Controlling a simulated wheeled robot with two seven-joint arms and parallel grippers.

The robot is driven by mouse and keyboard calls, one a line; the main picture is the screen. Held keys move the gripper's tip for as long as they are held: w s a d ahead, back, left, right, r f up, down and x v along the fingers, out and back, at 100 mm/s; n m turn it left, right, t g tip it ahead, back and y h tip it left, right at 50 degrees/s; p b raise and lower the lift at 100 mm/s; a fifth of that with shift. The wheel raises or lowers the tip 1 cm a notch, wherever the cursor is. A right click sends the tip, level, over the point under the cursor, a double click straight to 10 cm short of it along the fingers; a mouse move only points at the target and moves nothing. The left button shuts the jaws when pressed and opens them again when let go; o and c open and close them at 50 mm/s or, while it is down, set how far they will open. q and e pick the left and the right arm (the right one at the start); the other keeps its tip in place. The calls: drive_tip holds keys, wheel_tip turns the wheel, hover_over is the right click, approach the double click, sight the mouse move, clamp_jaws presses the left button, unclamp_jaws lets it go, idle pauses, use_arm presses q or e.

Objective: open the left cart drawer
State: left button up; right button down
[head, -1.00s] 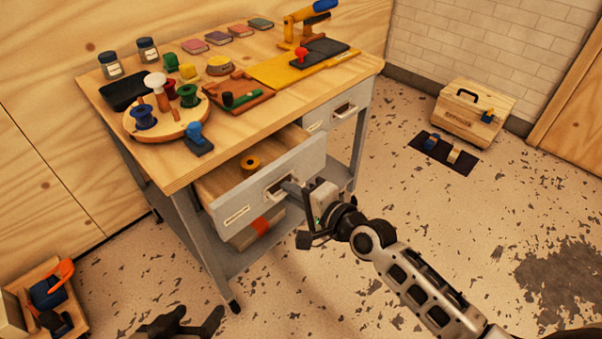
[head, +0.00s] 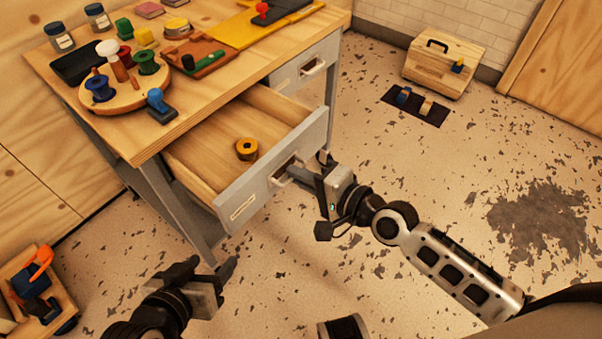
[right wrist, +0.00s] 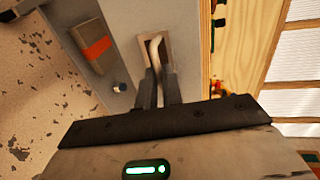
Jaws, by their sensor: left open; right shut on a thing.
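The left cart drawer (head: 270,180) stands well out from the cart, its wooden inside showing. A foil roll (head: 246,149), orange with a dark hole, lies in it. My right gripper (head: 298,173) is shut on the drawer's handle (head: 282,178); the handle (right wrist: 158,50) also shows between the fingers in the right wrist view. My left gripper (head: 222,275) is open and empty, low in front of the cart, below the drawer and apart from it.
The cart top (head: 190,110) holds jars, spools on a round board, a stamp and trays. The right drawer (head: 305,68) is shut. A wooden crate (head: 65,300) with tools stands at lower left. A wooden toolbox (head: 443,65) sits on the floor at the back right.

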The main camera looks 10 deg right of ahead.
drive_tip(key=c, duration=1.6)
unclamp_jaws()
drive_tip(key=v, duration=1.6)
drive_tip(key=shift+p, duration=0.4)
